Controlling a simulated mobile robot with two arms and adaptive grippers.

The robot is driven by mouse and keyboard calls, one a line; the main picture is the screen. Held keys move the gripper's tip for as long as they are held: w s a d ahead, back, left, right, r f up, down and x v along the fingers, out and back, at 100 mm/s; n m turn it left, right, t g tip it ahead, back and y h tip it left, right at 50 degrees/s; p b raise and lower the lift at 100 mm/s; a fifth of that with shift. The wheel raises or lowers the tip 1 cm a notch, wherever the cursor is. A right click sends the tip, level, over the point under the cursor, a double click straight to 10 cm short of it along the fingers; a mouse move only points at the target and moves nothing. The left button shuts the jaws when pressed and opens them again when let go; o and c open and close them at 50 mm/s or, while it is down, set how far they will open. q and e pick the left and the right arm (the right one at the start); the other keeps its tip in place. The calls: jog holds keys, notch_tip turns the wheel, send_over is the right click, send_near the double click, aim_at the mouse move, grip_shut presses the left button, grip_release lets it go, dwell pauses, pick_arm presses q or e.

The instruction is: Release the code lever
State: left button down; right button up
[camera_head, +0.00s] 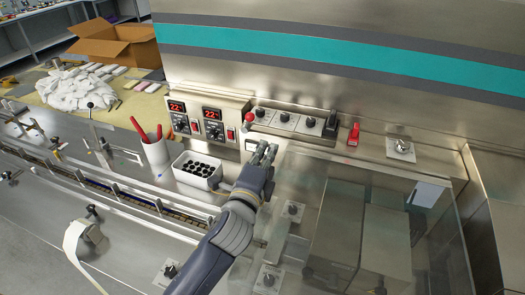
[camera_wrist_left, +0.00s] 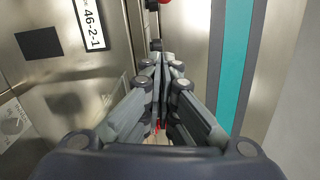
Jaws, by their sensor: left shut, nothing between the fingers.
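My left gripper (camera_head: 265,152) reaches in from the bottom of the head view, over the machine's metal deck in front of the control panel. Its fingers are shut and empty; they also show closed in the left wrist view (camera_wrist_left: 163,62). A lever with a red ball knob (camera_head: 249,117) stands just behind and left of the fingertips, apart from them in the picture. A red part (camera_wrist_left: 164,2) shows at the top edge of the wrist view, beyond a small dark part near the fingertips. I cannot tell for sure which one is the code lever. My right gripper is not in view.
A label reading 46-2-1 (camera_wrist_left: 91,22) is beside the fingers. A row of switches (camera_head: 285,120) and a red-handled switch (camera_head: 354,134) line the panel. A clear cover (camera_head: 320,190) lies right of my arm. A white bin (camera_head: 197,168) and a cup (camera_head: 157,152) stand left.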

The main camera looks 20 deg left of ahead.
aim_at(249, 123)
pick_arm(q)
jog(key=w+a, duration=0.1)
jog(key=w, duration=0.1)
jog(key=w+a+b, duration=0.1)
jog(key=w, duration=0.2)
jog(key=w+a, duration=0.2)
jog(key=w, duration=0.1)
jog(key=shift+a+r, duration=0.1)
jog(key=shift+r, duration=0.25)
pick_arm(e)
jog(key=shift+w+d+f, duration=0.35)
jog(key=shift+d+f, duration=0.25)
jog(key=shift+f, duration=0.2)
pick_arm(q)
jog(key=shift+w, duration=0.1)
